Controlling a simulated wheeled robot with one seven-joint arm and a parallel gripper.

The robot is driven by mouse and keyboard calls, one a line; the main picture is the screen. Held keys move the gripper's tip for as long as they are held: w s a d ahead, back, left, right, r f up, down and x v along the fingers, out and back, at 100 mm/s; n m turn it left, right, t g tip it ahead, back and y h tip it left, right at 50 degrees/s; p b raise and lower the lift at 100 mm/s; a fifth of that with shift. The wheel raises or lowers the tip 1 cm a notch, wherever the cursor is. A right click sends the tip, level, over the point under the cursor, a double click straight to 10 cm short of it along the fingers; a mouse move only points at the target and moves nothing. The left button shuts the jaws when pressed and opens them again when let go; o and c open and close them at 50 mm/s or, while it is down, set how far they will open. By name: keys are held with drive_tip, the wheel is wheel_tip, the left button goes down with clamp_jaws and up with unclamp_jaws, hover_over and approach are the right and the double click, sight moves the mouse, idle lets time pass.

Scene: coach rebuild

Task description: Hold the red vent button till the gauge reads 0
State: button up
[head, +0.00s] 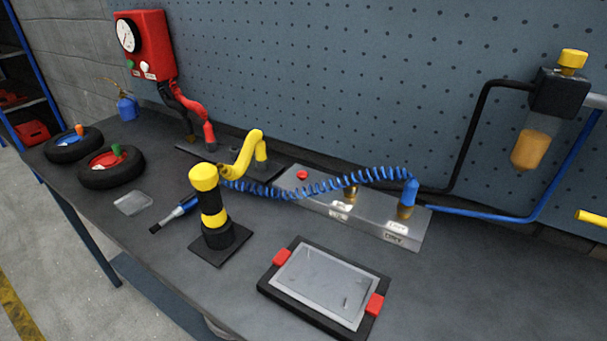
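A red box on the back wall carries a round white gauge (126,35); its reading is too small to tell. Another red button (302,174) sits on top of the left end of a grey metal block (318,200) on the bench. I cannot tell from the labels which red button is the vent button. Nothing touches either one. My gripper is not in view.
A yellow-and-black post (212,205) stands before the block, near a blue-and-black tool (175,213). A coiled blue hose (300,190) runs to the block. A framed tray (322,284) lies in front. Two small tyres (112,167) are at left. The bench's front right is clear.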

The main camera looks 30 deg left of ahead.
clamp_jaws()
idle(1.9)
